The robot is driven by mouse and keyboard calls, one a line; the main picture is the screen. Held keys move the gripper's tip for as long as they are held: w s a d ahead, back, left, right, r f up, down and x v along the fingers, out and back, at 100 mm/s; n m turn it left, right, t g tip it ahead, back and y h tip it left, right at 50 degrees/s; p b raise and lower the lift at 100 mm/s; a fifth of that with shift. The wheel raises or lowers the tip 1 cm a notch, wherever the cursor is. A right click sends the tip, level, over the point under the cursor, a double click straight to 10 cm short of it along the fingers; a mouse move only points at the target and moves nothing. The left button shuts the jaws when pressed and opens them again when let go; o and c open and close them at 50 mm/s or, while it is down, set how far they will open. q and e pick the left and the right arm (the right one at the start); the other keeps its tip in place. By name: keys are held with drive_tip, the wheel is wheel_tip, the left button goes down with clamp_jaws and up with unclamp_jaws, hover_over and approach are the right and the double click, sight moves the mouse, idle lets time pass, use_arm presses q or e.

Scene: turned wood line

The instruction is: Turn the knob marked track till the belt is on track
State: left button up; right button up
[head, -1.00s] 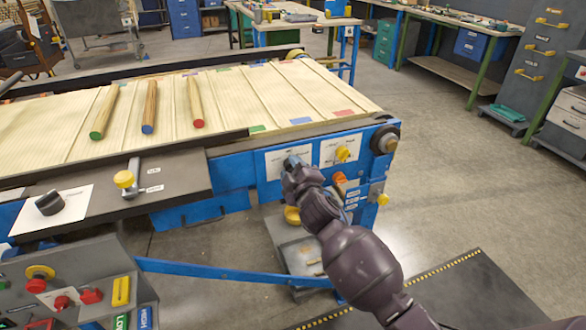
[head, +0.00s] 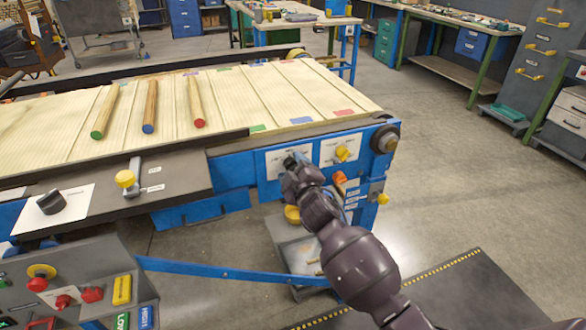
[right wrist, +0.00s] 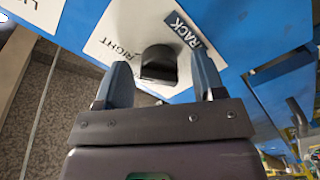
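The black track knob (right wrist: 158,66) sits on a white plate (right wrist: 125,38) with a blue TRACK label (right wrist: 186,33); the word RIGHT is readable beside the knob. My right gripper (right wrist: 160,60) is open, its two fingers on either side of the knob with gaps to both. In the head view my right gripper (head: 292,161) is at the left white plate (head: 272,166) on the blue end frame and hides the knob. The cream belt (head: 240,95) carries three wooden rods with green, blue and red ends. My left gripper is out of view.
A yellow knob (head: 342,153) is on the neighbouring plate, with an orange knob (head: 340,177) below it. A dark roller end (head: 386,139) sticks out at the frame's corner. A control box (head: 75,285) stands at lower left. The floor to the right is open.

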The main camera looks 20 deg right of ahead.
drive_tip(key=shift+s, duration=0.1)
drive_tip(key=s+p, duration=0.1)
drive_tip(key=s, duration=0.9)
drive_tip(key=shift+s+d, duration=0.2)
drive_tip(key=shift+s, duration=0.15)
idle(0.3)
